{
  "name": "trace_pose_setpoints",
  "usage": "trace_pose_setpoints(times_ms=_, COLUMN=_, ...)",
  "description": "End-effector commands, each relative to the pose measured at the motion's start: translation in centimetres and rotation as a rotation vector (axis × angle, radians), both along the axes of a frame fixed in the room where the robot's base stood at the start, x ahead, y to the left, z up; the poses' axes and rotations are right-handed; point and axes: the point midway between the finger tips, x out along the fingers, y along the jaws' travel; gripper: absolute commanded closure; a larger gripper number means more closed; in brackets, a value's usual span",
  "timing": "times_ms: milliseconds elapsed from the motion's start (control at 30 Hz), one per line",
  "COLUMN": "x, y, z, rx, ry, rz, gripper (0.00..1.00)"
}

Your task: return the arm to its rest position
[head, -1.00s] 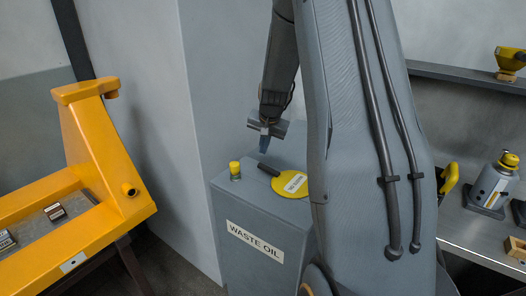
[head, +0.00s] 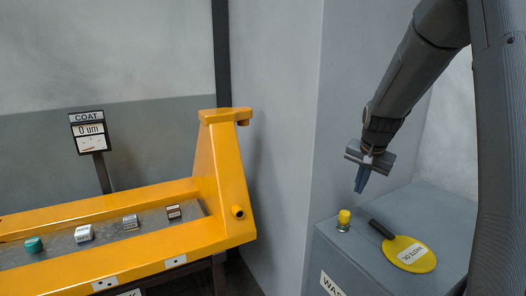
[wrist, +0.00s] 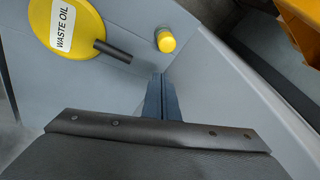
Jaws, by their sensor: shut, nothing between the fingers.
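My gripper (head: 361,186) hangs from my dark grey arm above the grey waste oil cabinet at the right of the head view. Its blue fingers are together with nothing between them. In the wrist view the gripper (wrist: 161,80) points down over the cabinet top, apart from the things on it. The yellow round paddle (head: 408,254), labelled waste oil, lies flat on the cabinet (head: 362,255), its dark handle pointing toward a small yellow-capped bottle (head: 344,219). The paddle (wrist: 70,24) and the yellow cap (wrist: 166,42) also show in the wrist view.
A yellow fork frame (head: 219,190) stands at the left, with several small blocks and a teal piece (head: 34,245) on its grey bed. A coat gauge sign (head: 90,130) stands behind it. A grey wall corner rises between the frame and the cabinet.

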Motion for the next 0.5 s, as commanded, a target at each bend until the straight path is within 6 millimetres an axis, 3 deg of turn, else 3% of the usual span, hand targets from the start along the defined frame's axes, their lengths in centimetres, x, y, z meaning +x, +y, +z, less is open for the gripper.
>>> trace_pose_setpoints(times_ms=33, x=-2.3, y=2.3, z=-0.6, rx=-0.009, ry=0.029, rz=0.066, gripper=1.0)
trace_pose_setpoints(times_ms=200, x=-11.6, y=8.9, z=-3.3, rx=-0.047, ry=0.13, rz=0.332, gripper=1.0)
trace_pose_setpoints(times_ms=400, x=-21.9, y=13.6, z=-6.0, rx=-0.079, ry=0.226, rz=0.6, gripper=1.0)
trace_pose_setpoints(times_ms=500, x=-25.2, y=14.6, z=-6.8, rx=-0.088, ry=0.255, rz=0.684, gripper=1.0)
